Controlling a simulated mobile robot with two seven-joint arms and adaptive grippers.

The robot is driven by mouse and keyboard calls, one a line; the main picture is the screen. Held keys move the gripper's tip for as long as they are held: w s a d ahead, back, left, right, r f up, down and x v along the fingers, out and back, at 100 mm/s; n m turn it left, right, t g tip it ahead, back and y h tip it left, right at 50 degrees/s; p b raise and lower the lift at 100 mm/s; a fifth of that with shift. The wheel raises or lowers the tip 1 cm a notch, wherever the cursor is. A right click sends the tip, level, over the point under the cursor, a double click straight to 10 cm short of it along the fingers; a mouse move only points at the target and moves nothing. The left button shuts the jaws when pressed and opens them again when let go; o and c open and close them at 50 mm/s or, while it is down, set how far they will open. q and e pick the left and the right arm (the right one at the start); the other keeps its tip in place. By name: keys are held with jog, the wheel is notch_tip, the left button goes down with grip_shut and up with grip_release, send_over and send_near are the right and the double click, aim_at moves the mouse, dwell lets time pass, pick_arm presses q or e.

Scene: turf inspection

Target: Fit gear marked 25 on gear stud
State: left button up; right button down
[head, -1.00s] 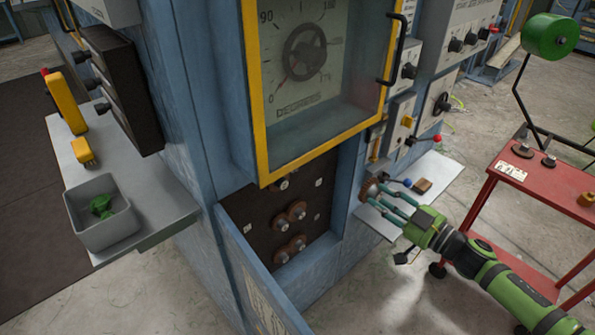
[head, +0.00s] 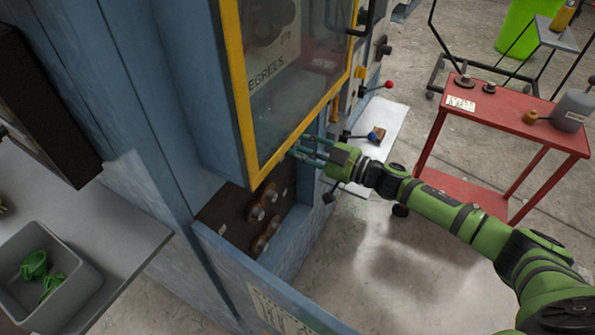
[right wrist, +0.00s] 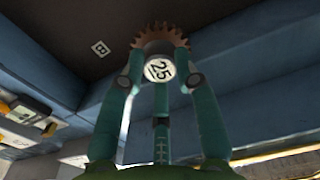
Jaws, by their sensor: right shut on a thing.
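My right gripper (head: 302,148) reaches in from the right under the yellow-framed window, at the open cabinet bay. In the right wrist view its fingers (right wrist: 158,75) are shut on a brown toothed gear (right wrist: 160,37) with a white face marked 25. In the head view the held gear is hidden behind the window frame. A dark panel (head: 226,211) in the bay carries brown gears, an upper one (head: 257,213) and a lower one (head: 262,243). The panel also shows in the right wrist view (right wrist: 60,30) with a small white square label. I cannot make out a bare stud.
The yellow window frame (head: 245,150) hangs just above my right gripper. An open blue door (head: 235,270) stands in front of the bay. A small shelf (head: 385,122) is at its right, a red cart (head: 500,108) further right. A grey bin (head: 85,292) holds green pieces.

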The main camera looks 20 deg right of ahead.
notch_tip(320, 180, down, 7)
jog(key=b, duration=0.5)
jog(key=shift+r+b, duration=0.2)
jog(key=shift+b, duration=0.15)
jog(key=shift+x, duration=2.75)
jog(key=shift+x, duration=1.15)
